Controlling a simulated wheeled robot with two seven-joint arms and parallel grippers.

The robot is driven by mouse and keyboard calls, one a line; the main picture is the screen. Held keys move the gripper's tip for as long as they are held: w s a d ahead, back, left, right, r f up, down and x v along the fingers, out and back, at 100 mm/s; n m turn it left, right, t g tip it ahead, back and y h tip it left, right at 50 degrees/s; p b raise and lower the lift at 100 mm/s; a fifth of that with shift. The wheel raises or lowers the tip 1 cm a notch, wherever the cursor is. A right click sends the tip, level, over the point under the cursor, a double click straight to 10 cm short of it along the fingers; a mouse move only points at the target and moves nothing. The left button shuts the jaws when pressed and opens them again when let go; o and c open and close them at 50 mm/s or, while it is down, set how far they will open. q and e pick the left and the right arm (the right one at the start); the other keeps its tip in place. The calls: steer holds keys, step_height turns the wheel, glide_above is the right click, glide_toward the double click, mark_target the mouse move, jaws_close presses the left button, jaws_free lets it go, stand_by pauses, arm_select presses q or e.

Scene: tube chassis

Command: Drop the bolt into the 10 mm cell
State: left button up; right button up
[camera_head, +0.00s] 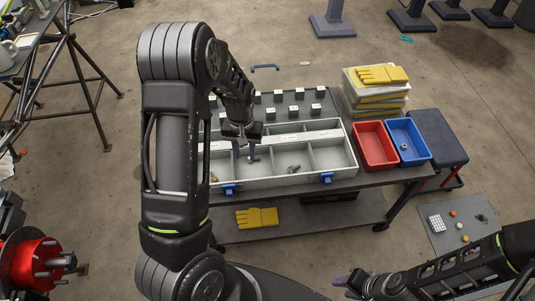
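A pale case (345,179) with several open cells sits on the dark workbench, with blue latches at its front. A small grey metal piece (293,168) lies in a middle cell, and a brass-coloured piece (214,178) lies in the left cell. I cannot tell whether either is the bolt. My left gripper (246,155) points down over a left-middle cell, its fingers apart with no held piece discernible. My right gripper (346,285) is low at the front, its fingertips partly hidden.
Right of the case stand a red bin (374,145) and a blue bin (409,141) with a small part inside. Yellow gloves (382,75) lie on stacked boxes behind. Several small white blocks (298,93) stand behind the case. My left arm hides the case's left end.

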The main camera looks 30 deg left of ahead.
arm_select(q)
step_height(320, 180, up, 3)
steer(key=shift+r, duration=0.1)
stand_by(0.9)
